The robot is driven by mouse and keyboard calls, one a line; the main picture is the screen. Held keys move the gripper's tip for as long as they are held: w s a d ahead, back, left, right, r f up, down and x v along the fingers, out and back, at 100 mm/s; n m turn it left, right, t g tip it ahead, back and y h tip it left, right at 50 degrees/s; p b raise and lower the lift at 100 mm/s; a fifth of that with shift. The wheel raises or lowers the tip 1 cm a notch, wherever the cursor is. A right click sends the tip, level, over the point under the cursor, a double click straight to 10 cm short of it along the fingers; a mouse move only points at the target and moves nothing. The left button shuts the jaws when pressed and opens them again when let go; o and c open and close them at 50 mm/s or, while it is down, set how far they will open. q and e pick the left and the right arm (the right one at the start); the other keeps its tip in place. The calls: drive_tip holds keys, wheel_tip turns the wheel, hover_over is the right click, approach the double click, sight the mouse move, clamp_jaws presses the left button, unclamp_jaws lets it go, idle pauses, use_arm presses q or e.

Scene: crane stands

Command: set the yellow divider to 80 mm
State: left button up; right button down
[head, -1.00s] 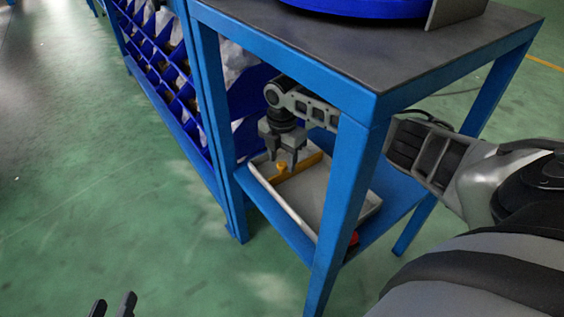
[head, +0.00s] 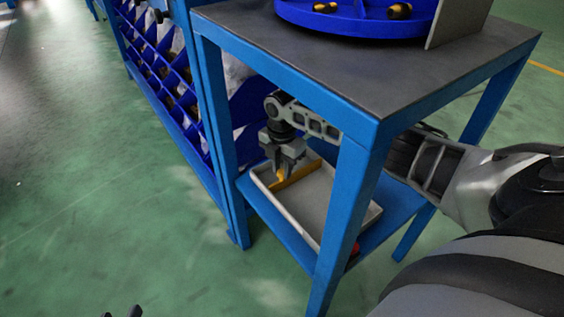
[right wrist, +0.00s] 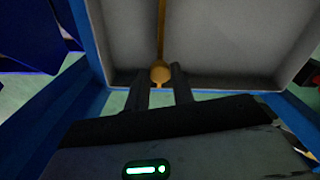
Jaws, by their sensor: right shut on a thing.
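The yellow divider (head: 302,174) stands across the grey tray (head: 323,240) on the lower shelf of the blue stand. In the right wrist view the divider (right wrist: 161,30) is a thin strip with a round knob (right wrist: 160,73) at its near end. My right gripper (head: 284,172) reaches in under the top and is shut on the knob, its fingers (right wrist: 160,72) either side of it. Part of the knob is hidden by the fingers in the head view. My left gripper (head: 121,312) shows only its fingertips, apart, at the bottom edge. No scale is readable.
A blue turntable bin (head: 350,22) sits on top. A rack of blue bins (head: 165,75) adjoins at left. A red part (head: 354,250) is by the tray's near corner.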

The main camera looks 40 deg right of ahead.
drive_tip(key=c, duration=1.2)
unclamp_jaws()
drive_tip(key=shift+r, duration=0.35)
wheel_tip(320, 180, up, 6)
drive_tip(key=p, duration=0.2)
drive_tip(key=shift+r+p, duration=0.15)
drive_tip(key=shift+p, duration=0.25)
use_arm(q)
drive_tip(key=shift+a+f+g+y, duration=0.2)
drive_tip(key=shift+f+g+y, duration=0.1)
drive_tip(key=shift+f, duration=0.15)
drive_tip(key=shift+a+f+g+y, duration=0.2)
drive_tip(key=shift+f+g, duration=0.1)
drive_tip(key=shift+f, duration=0.15)
use_arm(e)
drive_tip(key=shift+r, duration=0.3)
use_arm(q)
drive_tip(key=shift+r, duration=0.1)
